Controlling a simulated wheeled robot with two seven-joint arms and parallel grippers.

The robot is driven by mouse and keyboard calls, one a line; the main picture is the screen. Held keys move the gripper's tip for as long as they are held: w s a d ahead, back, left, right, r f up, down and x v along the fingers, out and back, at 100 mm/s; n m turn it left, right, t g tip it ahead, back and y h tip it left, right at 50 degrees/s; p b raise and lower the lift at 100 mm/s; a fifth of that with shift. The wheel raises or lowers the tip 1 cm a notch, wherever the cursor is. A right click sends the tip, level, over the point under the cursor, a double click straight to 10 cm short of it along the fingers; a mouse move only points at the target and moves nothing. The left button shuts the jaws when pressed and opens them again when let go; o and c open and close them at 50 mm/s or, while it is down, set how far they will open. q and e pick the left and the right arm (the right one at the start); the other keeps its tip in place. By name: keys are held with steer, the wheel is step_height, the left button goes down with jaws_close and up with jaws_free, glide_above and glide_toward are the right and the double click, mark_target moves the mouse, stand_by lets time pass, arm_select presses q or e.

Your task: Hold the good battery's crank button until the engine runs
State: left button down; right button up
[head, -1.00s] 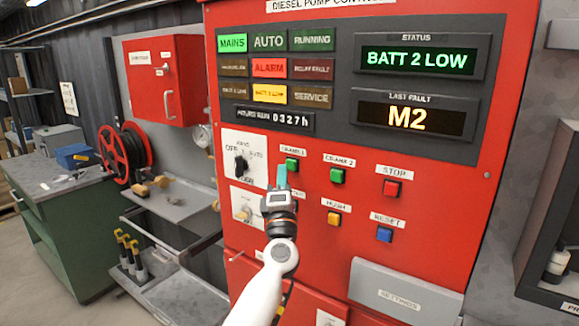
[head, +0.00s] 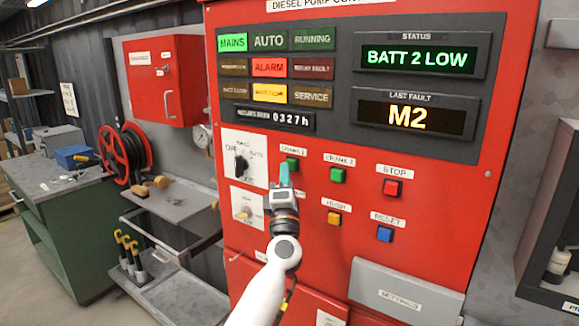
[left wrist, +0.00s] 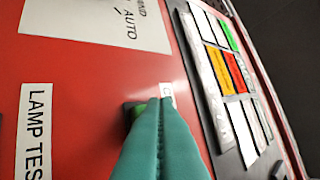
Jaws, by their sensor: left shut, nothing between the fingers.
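The red pump control panel (head: 460,170) fills the middle of the head view. Its green CRANK 1 button (head: 291,164) is just above the teal fingertips of my left gripper (head: 284,172). The left gripper is shut and empty. In the left wrist view the fingers (left wrist: 160,110) point at the green button (left wrist: 134,112) and partly cover it; I cannot tell if they touch. The green CRANK 2 button (head: 337,175) is to the right, clear of the gripper. The status display (head: 415,59) reads BATT 2 LOW. My right gripper is not in view.
The red STOP button (head: 392,187), yellow HUSH button (head: 334,218) and blue RESET button (head: 384,235) sit near the crank buttons. A mode selector (head: 241,164) is left of the gripper. MAINS, ALARM and a yellow lamp (head: 270,93) are lit; RUNNING is dark.

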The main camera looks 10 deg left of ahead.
arm_select(q)
steer(key=shift+w+d+b, duration=0.15)
steer(key=shift+w+b, duration=0.15)
steer(key=shift+w, duration=0.15)
stand_by(0.3)
steer(key=shift+s, duration=0.1)
stand_by(1.6)
steer(key=shift+s+a+p, duration=0.3)
steer(key=shift+s+p, duration=0.45)
steer(key=shift+p, duration=0.1)
steer(key=s+p, duration=0.1)
steer(key=s+a+p, duration=0.1)
steer(key=s, duration=0.1)
steer(key=s+p, duration=0.1)
steer(key=shift+s+a+p, duration=0.3)
steer(key=shift+s+a, duration=0.05)
steer(key=shift+f, duration=0.15)
